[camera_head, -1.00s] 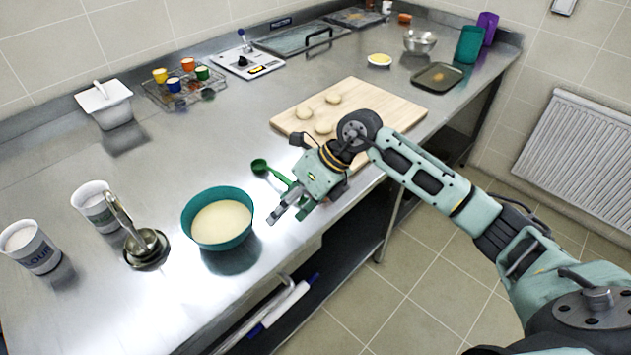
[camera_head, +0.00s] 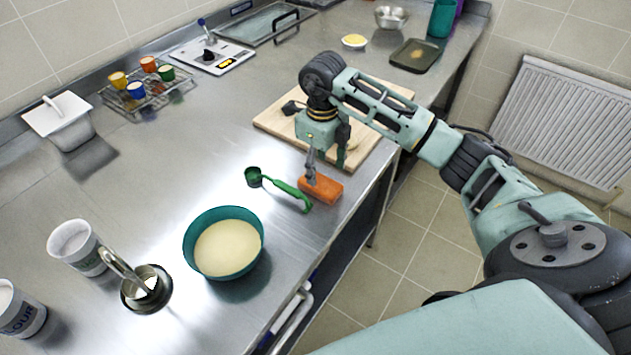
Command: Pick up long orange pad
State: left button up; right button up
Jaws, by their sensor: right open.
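The long orange pad (camera_head: 322,188) lies on the steel counter near its front edge, just in front of the cutting board. My right gripper (camera_head: 325,171) points down over it, open, with one finger low beside or above the pad's far left end. I cannot tell whether that finger touches the pad. Part of the pad's far side is hidden by the finger. My left gripper is not in view.
A green scoop (camera_head: 285,187) lies just left of the pad. A teal bowl of batter (camera_head: 225,245) stands nearer. The wooden cutting board (camera_head: 272,121) lies behind, partly covered by my arm. Counter to the left of the scoop is clear.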

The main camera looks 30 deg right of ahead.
aim_at(320, 182)
jog(key=shift+s+a+f+p, duration=0.1)
jog(key=shift+s+f+p, duration=0.15)
jog(key=shift+f+p, duration=0.6)
notch_tip(320, 182, down, 3)
jog(key=shift+w+a+r+p, duration=0.1)
jog(key=shift+a+p, duration=0.05)
jog(key=shift+p, duration=0.15)
jog(key=shift+w+f, duration=0.1)
jog(key=shift+f, duration=0.4)
jog(key=c, duration=0.4)
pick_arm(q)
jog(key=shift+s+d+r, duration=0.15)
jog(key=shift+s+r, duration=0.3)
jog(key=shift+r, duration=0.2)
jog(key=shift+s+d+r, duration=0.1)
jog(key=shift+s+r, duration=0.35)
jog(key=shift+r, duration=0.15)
pick_arm(e)
jog(key=c, duration=0.5)
